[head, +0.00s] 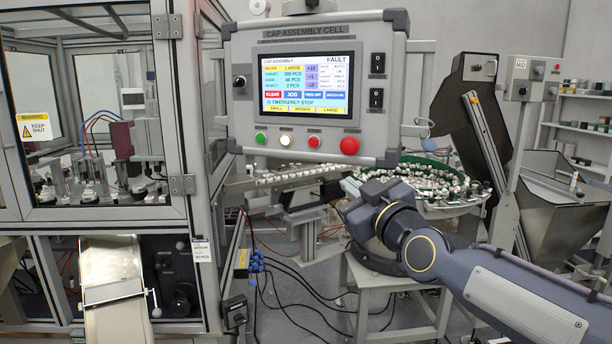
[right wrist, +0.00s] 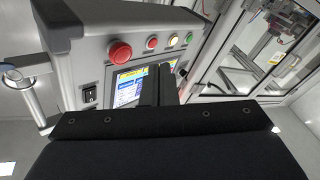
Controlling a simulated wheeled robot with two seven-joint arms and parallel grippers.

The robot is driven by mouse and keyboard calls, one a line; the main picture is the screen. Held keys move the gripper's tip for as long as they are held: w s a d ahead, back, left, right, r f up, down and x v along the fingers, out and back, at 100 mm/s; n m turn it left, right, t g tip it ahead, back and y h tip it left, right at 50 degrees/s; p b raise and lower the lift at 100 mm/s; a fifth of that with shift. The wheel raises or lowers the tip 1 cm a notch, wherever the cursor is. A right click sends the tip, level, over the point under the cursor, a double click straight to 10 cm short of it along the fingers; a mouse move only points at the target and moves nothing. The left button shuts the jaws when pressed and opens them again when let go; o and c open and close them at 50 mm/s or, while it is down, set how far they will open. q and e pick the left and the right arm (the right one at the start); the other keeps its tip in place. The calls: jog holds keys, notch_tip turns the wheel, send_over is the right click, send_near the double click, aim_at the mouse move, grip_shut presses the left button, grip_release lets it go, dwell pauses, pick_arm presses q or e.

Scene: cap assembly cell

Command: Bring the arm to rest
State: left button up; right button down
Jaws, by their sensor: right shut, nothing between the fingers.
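My right arm (head: 520,292) reaches in from the lower right in the head view. Its gripper (head: 350,186) is in front of and below the control panel (head: 231,65), near its lower right corner. In the right wrist view the dark fingers (right wrist: 161,84) are together, with nothing seen between them, and they cover part of the panel screen (right wrist: 128,86). The gripper appears apart from the panel and its buttons. My left gripper is not in view.
The panel has a large red button (head: 349,145), a smaller red (head: 314,141), a white (head: 285,139) and a green button (head: 260,138). Its screen (head: 306,84) reads FAULT. A round feeder bowl (head: 462,208) with many caps stands behind my wrist. A glazed cabinet (head: 190,110) stands left.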

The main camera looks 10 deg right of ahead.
jog(key=s+d+f+m+g, duration=0.2)
jog(key=s+f+m+g, duration=0.1)
jog(key=s+f, duration=0.7)
jog(key=s+d+f+m+g+h, duration=0.1)
jog(key=s+f+g, duration=0.4)
jog(key=s+f, duration=0.6)
jog(key=s+d+f+m+g, duration=0.3)
jog(key=s+f+m+g, duration=0.2)
jog(key=s+f, duration=0.6)
jog(key=shift+s+d+f+m+h, duration=0.15)
jog(key=shift+s+d+m+h, duration=0.15)
jog(key=shift+m+h, duration=0.1)
jog(key=c, duration=2.1)
grip_release()
jog(key=shift+w, duration=0.1)
